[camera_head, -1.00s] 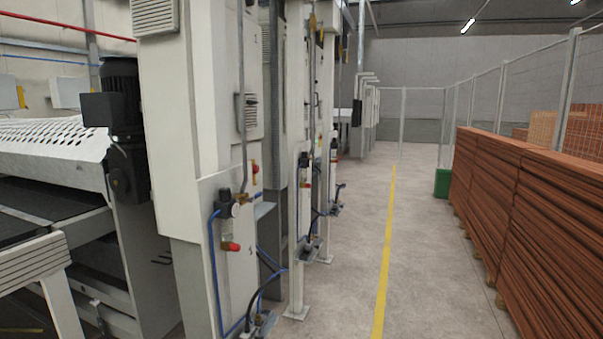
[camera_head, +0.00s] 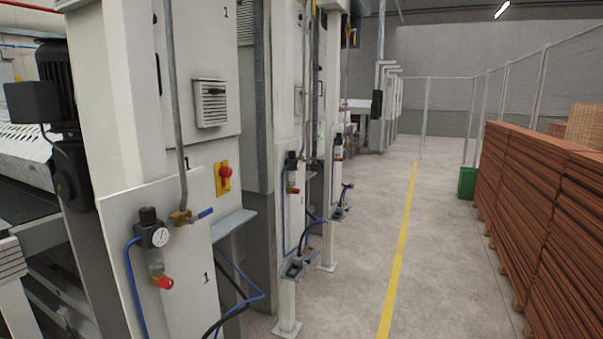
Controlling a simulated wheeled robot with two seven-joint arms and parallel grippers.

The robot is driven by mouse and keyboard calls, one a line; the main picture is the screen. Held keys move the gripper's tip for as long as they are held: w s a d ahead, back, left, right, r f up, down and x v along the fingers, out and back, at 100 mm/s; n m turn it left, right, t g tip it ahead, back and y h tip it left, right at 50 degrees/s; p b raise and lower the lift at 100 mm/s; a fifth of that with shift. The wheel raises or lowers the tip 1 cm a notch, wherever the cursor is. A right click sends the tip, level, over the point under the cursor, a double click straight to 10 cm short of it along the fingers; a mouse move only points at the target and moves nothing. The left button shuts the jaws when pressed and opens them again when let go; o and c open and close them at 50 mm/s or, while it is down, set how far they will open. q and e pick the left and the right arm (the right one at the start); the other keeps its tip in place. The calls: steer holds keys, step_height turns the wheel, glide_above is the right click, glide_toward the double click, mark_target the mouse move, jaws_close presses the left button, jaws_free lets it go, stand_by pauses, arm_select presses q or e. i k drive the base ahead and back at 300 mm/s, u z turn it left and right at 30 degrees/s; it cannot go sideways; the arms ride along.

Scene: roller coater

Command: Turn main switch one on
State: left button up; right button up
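A red rotary switch on a yellow plate (camera_head: 223,177) is on the white cabinet (camera_head: 208,150) at the left centre. The number 1 is printed on the cabinet near it. The knob's exact setting is too small to tell. Below and left of it are a dark regulator with a round gauge (camera_head: 158,237) and a red-capped fitting (camera_head: 161,281). A valve with a blue handle (camera_head: 190,216) sits at the foot of a vertical grey pipe. Neither of my grippers is in view.
A grey shelf (camera_head: 232,225) juts out below the switch, with blue and black hoses under it. More machine columns stand behind. The concrete aisle with a yellow line (camera_head: 401,250) is clear. Stacked brown boards (camera_head: 545,200) and a green bin (camera_head: 467,183) border its right side.

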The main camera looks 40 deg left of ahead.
mark_target(224, 172)
steer(key=z, duration=0.1)
steer(key=i, duration=2.4)
steer(key=u, duration=0.6)
steer(key=i, duration=1.4)
steer(key=u, duration=1.8)
steer(key=i, duration=0.95)
steer(key=u, duration=0.65)
